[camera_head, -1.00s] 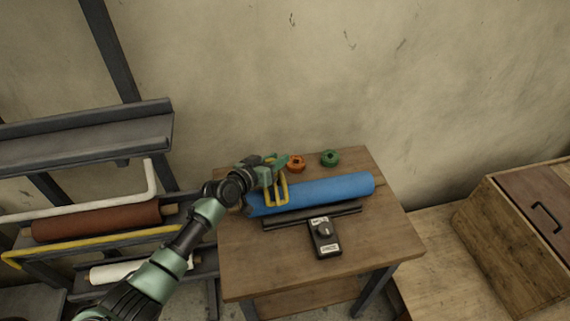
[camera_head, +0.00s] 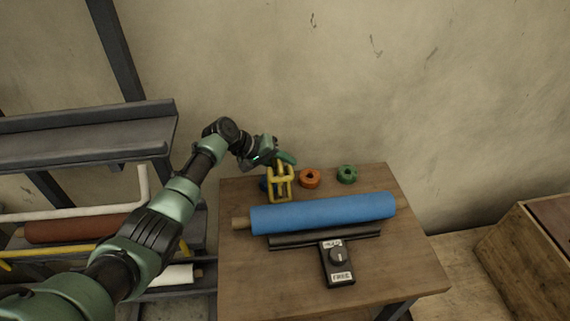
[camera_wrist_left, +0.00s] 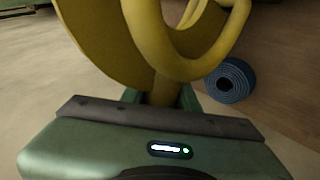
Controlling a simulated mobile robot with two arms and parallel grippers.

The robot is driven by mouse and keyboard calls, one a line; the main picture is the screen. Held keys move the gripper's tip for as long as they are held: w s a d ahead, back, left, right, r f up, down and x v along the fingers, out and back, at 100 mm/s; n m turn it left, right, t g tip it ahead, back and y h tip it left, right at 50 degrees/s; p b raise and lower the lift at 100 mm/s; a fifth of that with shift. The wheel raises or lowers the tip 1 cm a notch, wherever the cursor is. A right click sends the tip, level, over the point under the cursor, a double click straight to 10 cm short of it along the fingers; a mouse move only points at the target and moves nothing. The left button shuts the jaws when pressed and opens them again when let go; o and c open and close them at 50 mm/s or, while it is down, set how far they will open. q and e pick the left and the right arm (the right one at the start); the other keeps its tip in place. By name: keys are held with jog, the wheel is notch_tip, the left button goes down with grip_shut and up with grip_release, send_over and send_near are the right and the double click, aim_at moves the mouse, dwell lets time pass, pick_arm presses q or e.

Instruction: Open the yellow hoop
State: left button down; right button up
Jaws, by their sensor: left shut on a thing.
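The yellow hoop (camera_head: 280,184) is in my left gripper (camera_head: 277,161), which is shut on its top and holds it behind the left part of the blue roll (camera_head: 325,213). In the left wrist view the hoop (camera_wrist_left: 168,45) shows large, as curved yellow bands between the fingers (camera_wrist_left: 165,101). Whether its loop is open or closed I cannot tell. The blue roll lies across the table, apart from the hoop as far as I can see. My right gripper is not in view.
An orange ring (camera_head: 309,179) and a green ring (camera_head: 347,174) lie at the table's back. A small blue coil (camera_wrist_left: 231,80) is beside the hoop. A black device with a knob (camera_head: 337,262) and bar lies in front of the roll. A rack (camera_head: 90,135) stands left.

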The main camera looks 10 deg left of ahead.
pick_arm(q)
jog(key=shift+w+a+f+n+g+b, duration=0.1)
jog(key=shift+w+f+n+g+b, duration=0.1)
jog(key=shift+w+f+g+b, duration=0.25)
jog(key=shift+a+f+n+g+b, duration=0.1)
jog(key=shift+f+n+g+b, duration=0.2)
jog(key=shift+b, duration=0.35)
jog(key=c, duration=1.1)
grip_release()
jog(key=shift+o, duration=0.2)
